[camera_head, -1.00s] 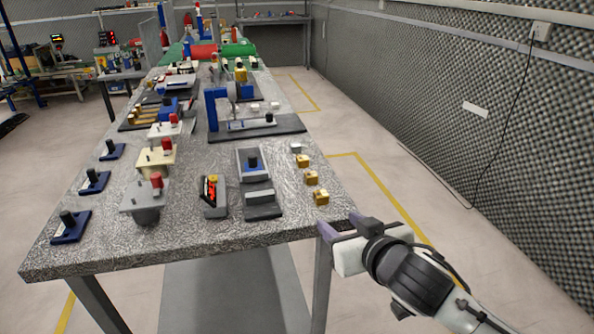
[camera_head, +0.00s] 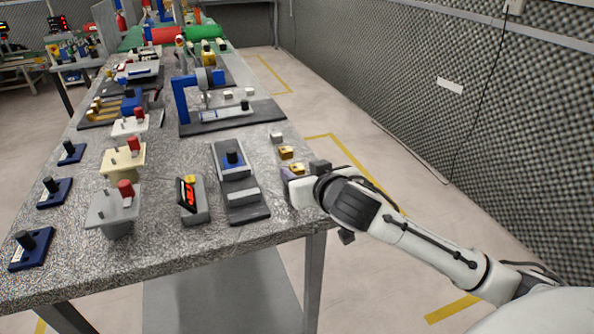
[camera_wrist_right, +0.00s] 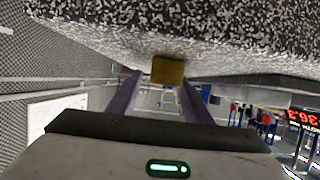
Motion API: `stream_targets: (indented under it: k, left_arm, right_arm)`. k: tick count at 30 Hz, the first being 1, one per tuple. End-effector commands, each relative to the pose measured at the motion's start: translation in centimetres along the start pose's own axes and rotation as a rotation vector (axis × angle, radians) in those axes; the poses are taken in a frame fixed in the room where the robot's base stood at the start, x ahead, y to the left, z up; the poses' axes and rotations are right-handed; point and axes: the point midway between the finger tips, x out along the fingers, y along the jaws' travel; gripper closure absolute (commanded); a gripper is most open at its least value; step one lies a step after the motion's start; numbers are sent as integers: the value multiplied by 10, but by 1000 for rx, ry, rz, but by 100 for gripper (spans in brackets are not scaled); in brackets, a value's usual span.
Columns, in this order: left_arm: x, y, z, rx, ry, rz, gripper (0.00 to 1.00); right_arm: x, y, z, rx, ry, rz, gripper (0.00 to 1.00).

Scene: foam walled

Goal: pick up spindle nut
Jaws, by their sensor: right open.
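The spindle nut is most likely one of the small brass blocks along the right edge of the table; I cannot tell which. In the head view one brass block (camera_head: 286,152) stands clear, and another brass block (camera_head: 297,168) shows at my right gripper (camera_head: 303,173). My right gripper is open at the table's right edge. In the right wrist view a brass block (camera_wrist_right: 168,71) appears in the gap between the two purple fingers (camera_wrist_right: 159,88), near their tips, with no clear contact. The gripper may hide a further block. My left gripper is not in view.
A small light block (camera_head: 277,137) sits behind the brass ones. Open floor lies to the right.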

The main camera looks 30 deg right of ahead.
Motion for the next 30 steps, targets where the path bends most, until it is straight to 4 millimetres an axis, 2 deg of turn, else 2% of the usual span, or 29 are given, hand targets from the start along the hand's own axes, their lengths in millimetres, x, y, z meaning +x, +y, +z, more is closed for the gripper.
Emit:
stream_targets:
  k: [3, 10, 18, 26, 30]
  left_arm:
    - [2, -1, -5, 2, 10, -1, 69]
    - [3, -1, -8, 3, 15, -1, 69]
    - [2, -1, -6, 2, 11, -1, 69]
    - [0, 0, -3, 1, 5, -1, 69]
    - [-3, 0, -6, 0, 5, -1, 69]
  right_arm:
    - [9, 0, 0, 1, 0, 0, 55]
    - [9, 0, 0, 1, 0, -1, 56]
    - [9, 0, 0, 1, 0, -1, 100]
    - [8, 0, -4, 1, 3, -1, 100]
    - [0, -1, -22, 3, 6, -2, 100]
